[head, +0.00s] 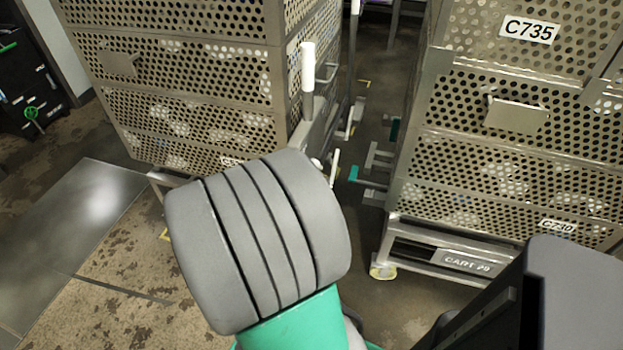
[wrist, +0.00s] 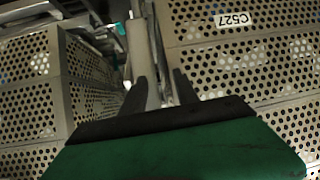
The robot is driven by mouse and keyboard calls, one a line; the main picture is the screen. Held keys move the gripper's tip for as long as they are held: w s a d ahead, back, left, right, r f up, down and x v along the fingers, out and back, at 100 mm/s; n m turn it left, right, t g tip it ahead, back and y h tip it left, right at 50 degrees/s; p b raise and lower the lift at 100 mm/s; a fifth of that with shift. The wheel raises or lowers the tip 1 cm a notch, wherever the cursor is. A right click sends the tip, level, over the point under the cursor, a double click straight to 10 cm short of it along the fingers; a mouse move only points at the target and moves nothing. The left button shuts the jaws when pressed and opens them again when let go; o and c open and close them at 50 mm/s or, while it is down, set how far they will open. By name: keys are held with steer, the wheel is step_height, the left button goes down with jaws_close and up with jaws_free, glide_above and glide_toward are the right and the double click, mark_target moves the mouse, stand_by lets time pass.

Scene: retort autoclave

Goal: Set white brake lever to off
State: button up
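An upright lever with a white grip (head: 308,66) stands at the near corner of the left cart in the head view. A smaller, tilted white lever (head: 335,168) shows low beside my arm; I cannot tell which of the two is the brake lever. I cannot tell whether a finger touches the white piece. My arm hides the gripper in the head view.
Perforated metal carts stand at left (head: 185,75) and right (head: 510,150), with a narrow aisle between. A teal-tipped pedal (head: 354,173) sticks out from the right cart's low side. A metal floor plate (head: 75,220) lies at left. A label C527 (wrist: 232,18) shows in the wrist view.

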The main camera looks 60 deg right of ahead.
steer(key=s+d+f, duration=0.1)
steer(key=d, duration=0.3)
steer(key=s+d+f+m+h, duration=0.1)
steer(key=s+d+f, duration=0.1)
steer(key=d, duration=0.1)
steer(key=s+d+f+g+h+b, duration=0.1)
steer(key=d, duration=0.3)
steer(key=shift+s+d+f+m, duration=0.2)
steer(key=shift+d+m, duration=0.1)
steer(key=shift+d, duration=0.05)
jaws_close()
stand_by(0.7)
